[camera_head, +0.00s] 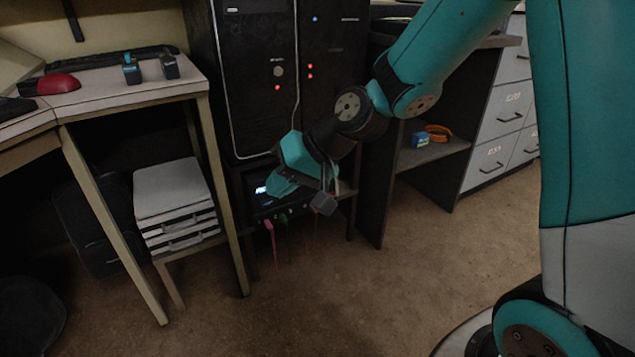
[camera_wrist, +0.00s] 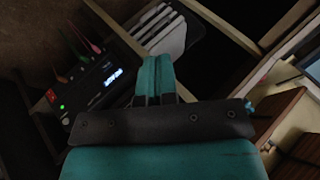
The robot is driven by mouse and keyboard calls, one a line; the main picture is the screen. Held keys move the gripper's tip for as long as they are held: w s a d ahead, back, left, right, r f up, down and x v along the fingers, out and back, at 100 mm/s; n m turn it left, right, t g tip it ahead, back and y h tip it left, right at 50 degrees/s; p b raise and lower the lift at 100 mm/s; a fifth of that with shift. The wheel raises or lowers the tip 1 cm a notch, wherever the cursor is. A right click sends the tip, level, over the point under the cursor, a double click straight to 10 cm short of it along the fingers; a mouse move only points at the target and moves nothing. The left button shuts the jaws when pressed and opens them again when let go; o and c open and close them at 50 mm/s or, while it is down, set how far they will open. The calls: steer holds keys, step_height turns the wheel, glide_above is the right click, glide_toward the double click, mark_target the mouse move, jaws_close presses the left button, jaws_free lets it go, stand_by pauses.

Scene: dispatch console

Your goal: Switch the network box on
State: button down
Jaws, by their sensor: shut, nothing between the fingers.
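The network box (camera_wrist: 88,88) is a dark box with a small lit display (camera_wrist: 113,76), a red lit square (camera_wrist: 51,96) and a green light at its lower left end in the wrist view. In the head view the network box (camera_head: 256,207) sits on a low shelf under the black cabinets, partly hidden by my gripper (camera_head: 272,190). My gripper is shut and empty in front of it. In the wrist view the closed teal fingers of my gripper (camera_wrist: 157,62) show beside the display end; I cannot tell whether they touch the box.
Pink and green cables (camera_head: 269,240) hang from the box's front. A stack of white trays (camera_head: 172,190) stands to the left under the desk (camera_head: 130,100). A dark shelf unit (camera_head: 437,152) stands to the right. The brown floor (camera_head: 400,280) in front is clear.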

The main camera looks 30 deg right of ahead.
steer(key=s+r+n+g+h+p, duration=0.1)
steer(key=s+r+n+g, duration=0.1)
steer(key=s, duration=0.9)
steer(key=s+a+r+n+g+h+p, duration=0.1)
steer(key=s+r+n, duration=0.4)
steer(key=s, duration=0.6)
step_height(320, 180, up, 2)
steer(key=shift+a+n+g+h, duration=0.2)
steer(key=shift+n+g+h, duration=0.1)
steer(key=shift+g+h, duration=0.5)
steer(key=shift+w, duration=0.1)
